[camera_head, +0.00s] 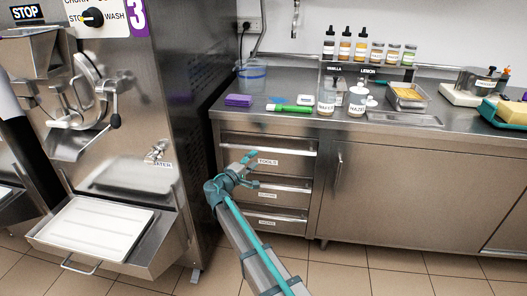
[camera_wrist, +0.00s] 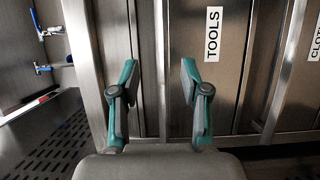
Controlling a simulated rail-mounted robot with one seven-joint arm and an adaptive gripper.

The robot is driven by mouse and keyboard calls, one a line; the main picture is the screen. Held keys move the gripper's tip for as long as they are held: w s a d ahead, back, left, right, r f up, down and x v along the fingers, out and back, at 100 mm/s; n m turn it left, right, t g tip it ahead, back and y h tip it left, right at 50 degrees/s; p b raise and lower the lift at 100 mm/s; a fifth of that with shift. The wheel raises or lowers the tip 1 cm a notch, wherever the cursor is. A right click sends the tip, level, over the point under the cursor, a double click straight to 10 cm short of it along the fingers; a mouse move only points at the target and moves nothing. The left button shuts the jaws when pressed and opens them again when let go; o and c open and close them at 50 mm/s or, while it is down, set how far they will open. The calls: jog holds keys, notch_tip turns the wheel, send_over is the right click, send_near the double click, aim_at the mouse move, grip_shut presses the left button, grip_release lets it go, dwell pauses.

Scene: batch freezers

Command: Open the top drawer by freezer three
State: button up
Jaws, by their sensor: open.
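The number 3 sign marks freezer three (camera_head: 138,18) at the left of the head view. Beside it, under the steel counter, is a stack of three drawers. The top drawer (camera_head: 295,161), labelled TOOLS, looks shut, with a rail-like handle (camera_head: 290,147) along its upper edge. My gripper (camera_head: 250,167) is in front of the left part of this drawer. In the wrist view, turned sideways, the TOOLS drawer front (camera_wrist: 230,75) shows. My gripper (camera_wrist: 160,78) is open there, its teal fingers on either side of a narrow upright metal strip. I cannot tell whether they touch it.
Two lower drawers (camera_head: 270,191) are below, and a cupboard door (camera_head: 400,195) is to the right. Freezer three's tray (camera_head: 100,228) juts out at left. The tiled floor in front is free.

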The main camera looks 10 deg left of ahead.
aim_at(264, 151)
jog(key=x, duration=0.9)
jog(key=shift+w+d, duration=0.25)
jog(key=shift+w, duration=0.05)
grip_shut()
